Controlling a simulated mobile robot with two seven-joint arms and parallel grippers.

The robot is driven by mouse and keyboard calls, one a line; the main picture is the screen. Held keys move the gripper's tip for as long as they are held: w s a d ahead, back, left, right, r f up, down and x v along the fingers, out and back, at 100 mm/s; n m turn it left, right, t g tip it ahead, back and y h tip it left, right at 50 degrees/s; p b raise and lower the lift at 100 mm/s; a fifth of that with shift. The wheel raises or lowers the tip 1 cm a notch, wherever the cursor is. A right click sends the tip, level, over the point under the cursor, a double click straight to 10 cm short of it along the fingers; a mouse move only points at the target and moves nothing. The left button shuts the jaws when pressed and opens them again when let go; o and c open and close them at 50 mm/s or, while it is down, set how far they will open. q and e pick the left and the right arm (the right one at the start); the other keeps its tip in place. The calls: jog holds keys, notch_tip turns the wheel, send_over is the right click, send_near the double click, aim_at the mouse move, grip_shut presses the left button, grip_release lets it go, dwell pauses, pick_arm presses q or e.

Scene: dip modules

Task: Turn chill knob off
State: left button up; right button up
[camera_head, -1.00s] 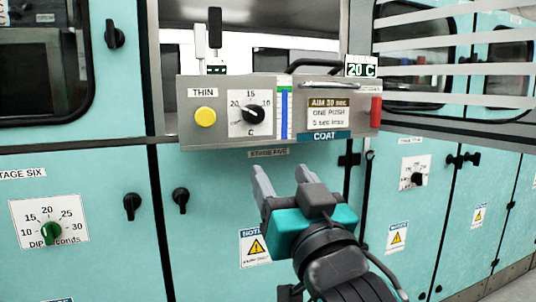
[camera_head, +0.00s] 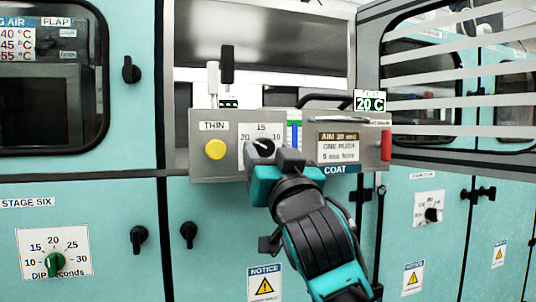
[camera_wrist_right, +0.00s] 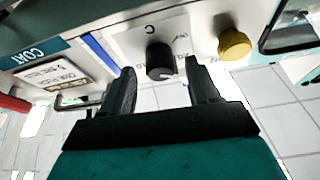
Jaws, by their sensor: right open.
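The black knob (camera_head: 264,147) sits on a white dial plate marked 20, 15 and 10 on the grey COAT panel (camera_head: 200,165). My right gripper (camera_head: 273,157) is right in front of it and hides the lower part of the dial. In the right wrist view, the knob (camera_wrist_right: 160,62) lies between the two fingertips of my open right gripper (camera_wrist_right: 161,72), with a gap on each side. I cannot tell how far the fingers reach along it. No other knob on this panel is in view. My left gripper is not in view.
A yellow THIN button (camera_head: 215,149) is left of the dial; it also shows in the right wrist view (camera_wrist_right: 234,44). A blue level strip (camera_head: 294,133), a sign and a red part (camera_head: 386,145) are to the right. A green dip-seconds knob (camera_head: 54,263) is far left.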

jog(key=shift+w+a+r, duration=0.15)
jog(key=shift+w+r, duration=0.1)
jog(key=shift+w, duration=0.25)
jog(key=shift+c, duration=0.4)
jog(key=c, duration=1)
jog(key=shift+o, duration=0.2)
